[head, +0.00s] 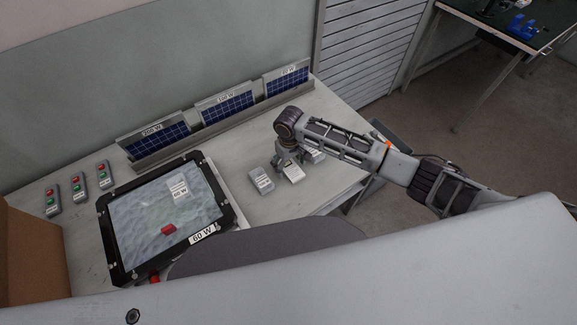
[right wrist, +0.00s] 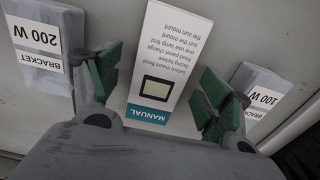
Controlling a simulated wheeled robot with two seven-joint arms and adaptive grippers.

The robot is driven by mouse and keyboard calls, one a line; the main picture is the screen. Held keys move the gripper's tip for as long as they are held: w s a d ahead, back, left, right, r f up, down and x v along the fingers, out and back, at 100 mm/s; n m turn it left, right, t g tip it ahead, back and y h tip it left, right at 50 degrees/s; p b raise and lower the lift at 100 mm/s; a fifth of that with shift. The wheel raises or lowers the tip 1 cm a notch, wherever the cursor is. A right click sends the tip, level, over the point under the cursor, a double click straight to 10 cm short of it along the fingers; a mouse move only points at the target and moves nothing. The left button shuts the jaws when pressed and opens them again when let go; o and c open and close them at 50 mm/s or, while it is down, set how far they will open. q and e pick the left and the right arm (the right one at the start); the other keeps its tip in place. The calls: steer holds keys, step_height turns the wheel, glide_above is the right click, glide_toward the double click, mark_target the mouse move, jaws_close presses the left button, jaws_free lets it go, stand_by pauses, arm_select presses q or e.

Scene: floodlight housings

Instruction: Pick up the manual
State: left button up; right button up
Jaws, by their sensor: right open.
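The manual (head: 293,173) is a small white booklet lying on the table, partly covered by my right gripper in the head view. In the right wrist view the manual (right wrist: 165,55) shows printed text, a framed picture and a teal band reading MANUAL. My right gripper (head: 288,160) is over it. In its wrist view the green-padded fingers (right wrist: 157,88) are apart, one on each side of the manual, with gaps visible between pads and booklet. My left gripper is not in view.
A 200 W bracket (right wrist: 45,45) and a 100 W bracket (right wrist: 258,90) flank the manual closely. A black-framed housing (head: 111,235) marked 60 W lies to the left. Solar panels (head: 226,104) stand in a rack behind. Button boxes (head: 78,186) and a cardboard box (head: 32,255) are further left.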

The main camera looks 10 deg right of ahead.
mark_target(289, 165)
steer(key=shift+c, duration=0.3)
steer(key=c, duration=1)
steer(key=shift+r, duration=5)
steer(key=shift+w, duration=0.1)
